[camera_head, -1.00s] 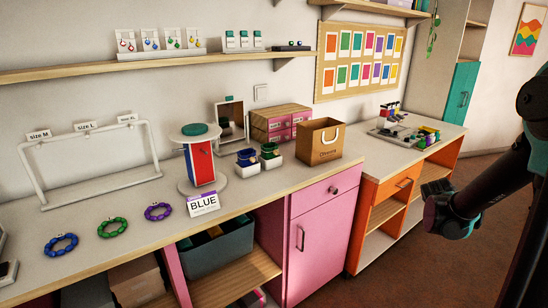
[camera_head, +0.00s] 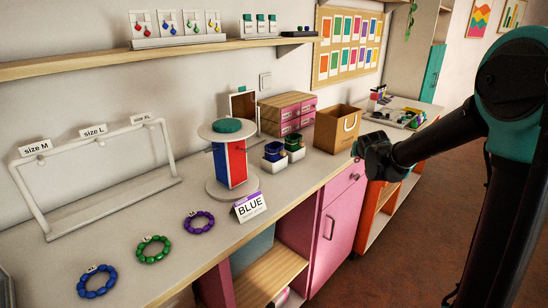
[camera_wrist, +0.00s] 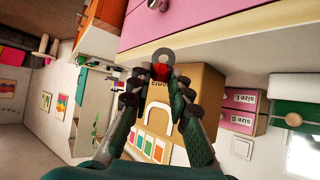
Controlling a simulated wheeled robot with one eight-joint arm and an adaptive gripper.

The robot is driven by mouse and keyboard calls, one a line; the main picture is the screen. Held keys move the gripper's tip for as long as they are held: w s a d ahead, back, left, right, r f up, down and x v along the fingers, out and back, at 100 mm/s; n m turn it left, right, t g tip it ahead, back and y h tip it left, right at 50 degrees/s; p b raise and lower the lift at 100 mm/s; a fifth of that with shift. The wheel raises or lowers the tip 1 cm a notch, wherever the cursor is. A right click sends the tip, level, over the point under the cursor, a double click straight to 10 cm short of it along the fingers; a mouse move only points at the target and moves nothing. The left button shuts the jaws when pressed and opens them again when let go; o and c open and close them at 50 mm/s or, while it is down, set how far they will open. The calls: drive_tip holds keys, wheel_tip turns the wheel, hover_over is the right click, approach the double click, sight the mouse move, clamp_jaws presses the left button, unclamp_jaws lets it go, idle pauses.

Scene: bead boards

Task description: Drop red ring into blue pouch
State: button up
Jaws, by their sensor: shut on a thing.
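In the head view my gripper (camera_head: 366,150) is at the right, over the counter's front edge near the brown paper bag. In the wrist view my gripper (camera_wrist: 161,75) is shut on a small red piece with a grey round loop, apparently the red ring (camera_wrist: 160,71). The held ring cannot be made out in the head view. The blue pouch (camera_head: 273,151) stands in a white box on the counter, left of the bag and apart from my gripper. A green pouch (camera_head: 294,142) stands in a box beside it.
The brown bag (camera_head: 337,128) stands between my gripper and the pouches. A red-and-blue display stand (camera_head: 237,164), a BLUE card (camera_head: 251,206) and several bead bracelets are further left. Pink drawers (camera_head: 288,114) stand behind. The counter front is clear below the pouches.

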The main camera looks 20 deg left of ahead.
drive_tip(key=s+a+r+n+g+y, duration=0.1)
drive_tip(key=a+r+n+y, duration=0.15)
drive_tip(key=a, duration=0.45)
drive_tip(key=s+a+r+n+y, duration=0.1)
drive_tip(key=s+a+r, duration=0.15)
drive_tip(key=a, duration=0.45)
wheel_tip(320, 180, up, 7)
drive_tip(key=n+g+y, duration=0.2)
drive_tip(key=n+y, duration=0.1)
drive_tip(key=n, duration=0.1)
hover_over(280, 150)
drive_tip(key=shift+m+h, duration=0.25)
drive_tip(key=shift+f, duration=3.1)
drive_tip(key=o, duration=0.9)
drive_tip(key=shift+d+r, duration=0.1)
drive_tip(key=v, duration=1.1)
drive_tip(key=shift+s+d+r, duration=0.2)
drive_tip(key=shift+s+r, duration=0.05)
